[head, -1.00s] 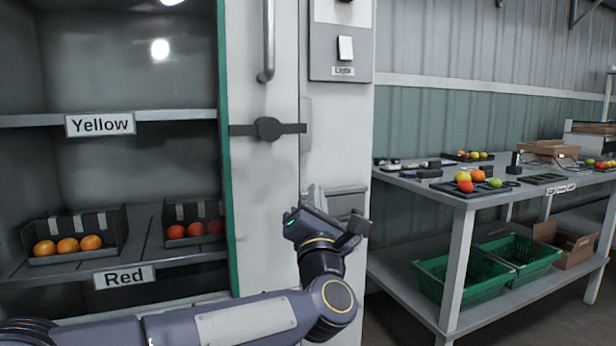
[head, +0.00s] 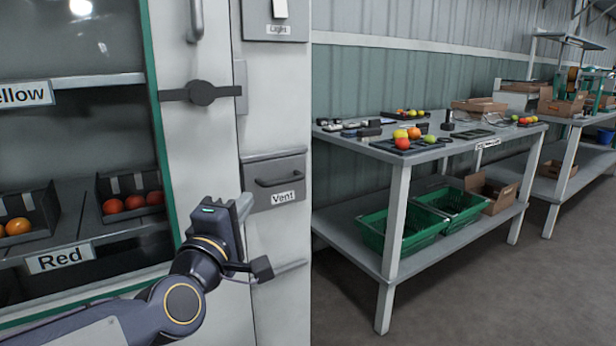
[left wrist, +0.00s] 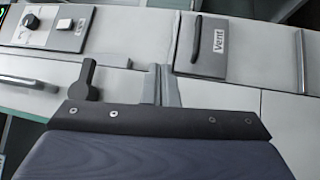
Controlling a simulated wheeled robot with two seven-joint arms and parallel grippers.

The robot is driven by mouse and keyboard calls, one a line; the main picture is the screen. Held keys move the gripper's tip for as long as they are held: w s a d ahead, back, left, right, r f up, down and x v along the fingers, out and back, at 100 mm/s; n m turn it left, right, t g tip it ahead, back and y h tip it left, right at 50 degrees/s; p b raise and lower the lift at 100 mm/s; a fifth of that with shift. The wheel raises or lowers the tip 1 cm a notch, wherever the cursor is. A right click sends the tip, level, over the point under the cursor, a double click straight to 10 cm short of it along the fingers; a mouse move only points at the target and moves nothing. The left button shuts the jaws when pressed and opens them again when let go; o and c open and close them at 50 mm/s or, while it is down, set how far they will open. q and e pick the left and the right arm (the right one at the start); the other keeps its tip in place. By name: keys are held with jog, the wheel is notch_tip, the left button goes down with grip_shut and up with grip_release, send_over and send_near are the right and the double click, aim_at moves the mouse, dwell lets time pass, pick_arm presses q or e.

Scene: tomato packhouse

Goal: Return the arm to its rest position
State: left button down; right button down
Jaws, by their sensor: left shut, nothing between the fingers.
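My left arm comes in from the lower left in the head view. Its gripper (head: 243,207) is in front of the cabinet's pale side panel, just left of the drawer front labelled Vent (head: 274,183). The gripper is shut and empty. In the left wrist view the closed fingers (left wrist: 162,85) point toward the panel, with the Vent front (left wrist: 206,45) to their right. I cannot tell whether the fingertips touch the panel. My right gripper is in neither view.
The cabinet has Yellow and Red shelves; the Red shelf (head: 60,258) holds trays of red and orange tomatoes. A black latch (head: 201,93) is on the cabinet front. At right, a grey table (head: 365,143) holds tomatoes, with green crates (head: 385,231) below. The floor at lower right is clear.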

pick_arm(q)
jog(key=s+a+f+m+g+p, duration=0.1)
jog(key=s+a+f+m+g, duration=0.25)
jog(key=s+f, duration=0.5)
jog(key=s+a+f+m+g, duration=0.2)
jog(key=s+f+m+g, duration=0.3)
jog(key=s+f, duration=0.35)
jog(key=s+a+f+m+g+p, duration=0.1)
jog(key=s+a+f+m+g, duration=0.3)
jog(key=s+f, duration=0.5)
notch_tip(320, 180, up, 39)
jog(key=s+m+g+p, duration=0.1)
jog(key=p, duration=3.7)
jog(key=shift+s+d+f+y, duration=0.15)
jog(key=shift+d+y, duration=0.15)
jog(key=shift+d, duration=0.15)
